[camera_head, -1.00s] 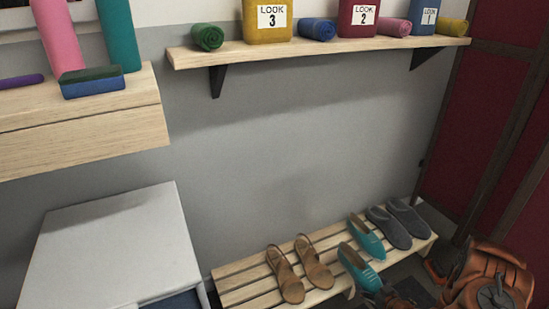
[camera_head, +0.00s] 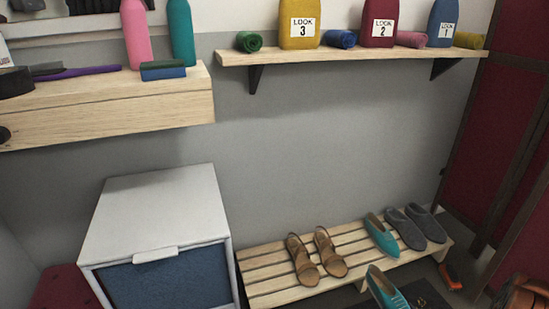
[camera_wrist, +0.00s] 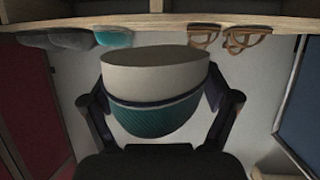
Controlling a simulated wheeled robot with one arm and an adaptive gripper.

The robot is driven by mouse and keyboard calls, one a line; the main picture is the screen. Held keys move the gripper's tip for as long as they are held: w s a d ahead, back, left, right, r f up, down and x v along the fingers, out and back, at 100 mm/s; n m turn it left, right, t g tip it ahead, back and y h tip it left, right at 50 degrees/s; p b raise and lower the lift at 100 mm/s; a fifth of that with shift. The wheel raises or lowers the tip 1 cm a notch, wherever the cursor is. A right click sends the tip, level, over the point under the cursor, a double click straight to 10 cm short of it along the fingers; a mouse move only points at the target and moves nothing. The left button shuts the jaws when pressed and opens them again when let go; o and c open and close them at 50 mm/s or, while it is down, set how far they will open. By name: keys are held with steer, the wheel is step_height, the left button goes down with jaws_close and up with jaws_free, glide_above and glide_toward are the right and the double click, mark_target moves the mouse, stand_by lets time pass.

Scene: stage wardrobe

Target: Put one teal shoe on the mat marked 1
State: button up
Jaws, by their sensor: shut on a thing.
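One teal shoe (camera_head: 385,289) is off the rack, in front of its front edge and cut by the bottom of the head view. In the wrist view my gripper (camera_wrist: 163,108) is shut on this teal shoe (camera_wrist: 155,120), with a finger on each side and its pale end facing the camera. The other teal shoe (camera_head: 381,236) lies on the slatted rack (camera_head: 262,285), between brown sandals and grey shoes; it also shows in the wrist view (camera_wrist: 114,39).
Brown sandals (camera_head: 303,262) and grey shoes (camera_head: 405,229) occupy the rack. A white cabinet with a blue front (camera_head: 160,215) stands left of it. A dark red folding screen (camera_head: 452,140) stands at right. A wall shelf (camera_head: 350,60) holds labelled bottles and rolled cloths.

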steer(key=shift+w+d+r, duration=0.15)
steer(key=shift+w+r, duration=0.25)
steer(key=w+a+r+n+y, duration=0.1)
steer(key=w+a+r, duration=0.35)
steer(key=r, duration=0.65)
steer(key=w+a+r+n+y, duration=0.1)
steer(key=w+a+r, duration=0.4)
steer(key=r, duration=0.6)
steer(key=w+a+r+n+y, duration=0.1)
steer(key=w+a+r, duration=0.4)
steer(key=r, duration=0.6)
steer(key=a+r, duration=0.8)
steer(key=r, duration=0.5)
steer(key=w+f+m+h, duration=0.3)
steer(key=f+m+h, duration=0.1)
steer(key=f, duration=0.9)
steer(key=shift+w+d+p, duration=0.2)
steer(key=shift+d+p, duration=0.05)
steer(key=shift+p, duration=0.2)
